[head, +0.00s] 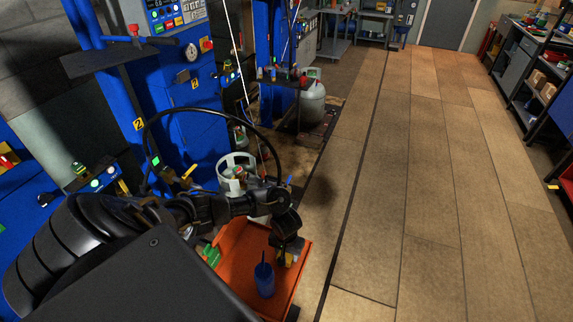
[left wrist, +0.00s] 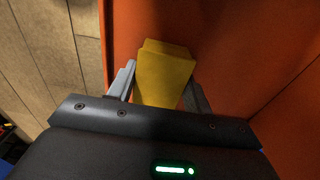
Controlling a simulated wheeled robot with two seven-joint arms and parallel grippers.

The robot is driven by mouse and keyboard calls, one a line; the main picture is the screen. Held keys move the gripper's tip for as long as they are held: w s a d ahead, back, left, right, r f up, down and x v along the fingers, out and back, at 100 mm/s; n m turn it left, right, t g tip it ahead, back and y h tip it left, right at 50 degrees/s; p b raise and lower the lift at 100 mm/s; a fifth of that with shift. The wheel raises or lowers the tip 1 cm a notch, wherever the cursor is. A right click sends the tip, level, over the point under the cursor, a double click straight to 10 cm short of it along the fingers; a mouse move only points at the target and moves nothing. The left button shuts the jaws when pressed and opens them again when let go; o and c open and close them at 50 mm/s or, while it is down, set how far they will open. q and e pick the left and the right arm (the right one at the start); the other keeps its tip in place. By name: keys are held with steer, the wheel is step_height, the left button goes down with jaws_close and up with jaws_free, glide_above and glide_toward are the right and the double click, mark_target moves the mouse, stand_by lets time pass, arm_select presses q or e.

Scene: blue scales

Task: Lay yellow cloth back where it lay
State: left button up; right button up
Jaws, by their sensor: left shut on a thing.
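The yellow cloth (left wrist: 165,72) is between the fingers of my left gripper (left wrist: 165,88) in the left wrist view. It looks like a folded yellow block, and my gripper is shut on it. In the head view the cloth (head: 288,258) shows as a small yellow patch below my left gripper (head: 290,252), over the orange tray (head: 245,248). I cannot tell whether the cloth touches the tray surface. My right gripper does not show in either view.
A blue cup (head: 264,280) with a stick in it stands in the tray. A green thing (head: 211,254) lies at the tray's left side. A white gas cylinder (head: 236,170) stands behind, near blue scale machines (head: 190,125). The tiled floor (head: 425,200) to the right is clear.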

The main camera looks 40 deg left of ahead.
mark_target(286, 254)
arm_select(q)
steer(key=shift+f, duration=0.1)
steer(key=o, duration=1.1)
steer(key=shift+o, duration=0.2)
step_height(286, 254, up, 12)
steer(key=p, duration=0.5)
steer(key=shift+s+r, duration=0.2)
steer(key=shift+s, duration=0.05)
steer(key=shift+d+f, duration=0.1)
steer(key=shift+d, duration=0.05)
